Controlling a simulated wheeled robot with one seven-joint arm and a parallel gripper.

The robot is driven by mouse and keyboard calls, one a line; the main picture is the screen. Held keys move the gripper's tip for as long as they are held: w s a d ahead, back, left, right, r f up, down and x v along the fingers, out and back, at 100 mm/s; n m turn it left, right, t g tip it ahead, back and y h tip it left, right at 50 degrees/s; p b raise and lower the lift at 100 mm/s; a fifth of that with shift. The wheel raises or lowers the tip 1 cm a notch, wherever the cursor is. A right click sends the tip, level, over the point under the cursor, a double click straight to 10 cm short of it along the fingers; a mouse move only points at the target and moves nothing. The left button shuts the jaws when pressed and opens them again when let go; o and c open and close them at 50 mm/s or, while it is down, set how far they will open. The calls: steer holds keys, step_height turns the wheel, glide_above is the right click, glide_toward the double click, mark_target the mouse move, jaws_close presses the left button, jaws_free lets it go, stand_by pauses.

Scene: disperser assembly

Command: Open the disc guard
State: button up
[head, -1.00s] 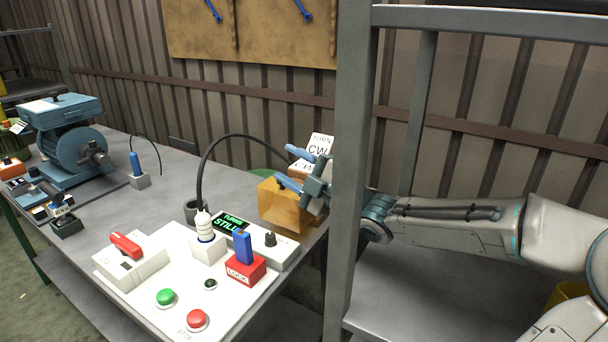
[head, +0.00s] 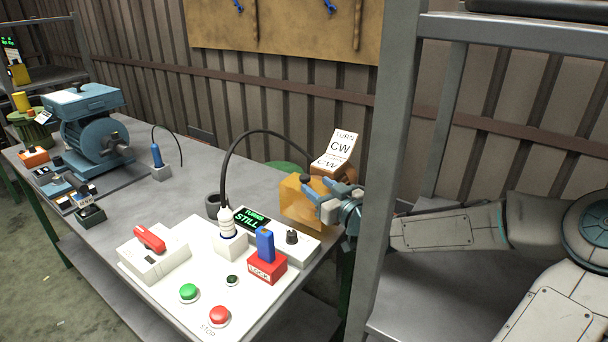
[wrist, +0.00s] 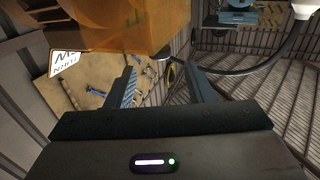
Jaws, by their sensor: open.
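An orange see-through box-shaped cover (head: 300,208), which looks like the disc guard, stands at the right end of the bench. It appears closed. My gripper (head: 324,202) is open and empty at the guard's right side in the head view. In the wrist view the guard (wrist: 125,22) fills the upper left, above and beyond the spread fingers (wrist: 163,88). Nothing is between the fingers. I cannot tell whether a finger touches the guard. The gripper hides part of the guard's right side in the head view.
A white "TURN CW" sign (head: 340,150) stands behind the guard. A grey upright post (head: 388,170) stands close in front of my arm. A black cable (head: 235,150) arches left of the guard. A control panel with a "STILL" display (head: 250,217) lies at front left.

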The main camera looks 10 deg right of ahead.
steer(key=x, duration=0.8)
steer(key=shift+w+a, duration=0.1)
steer(key=shift+w, duration=0.1)
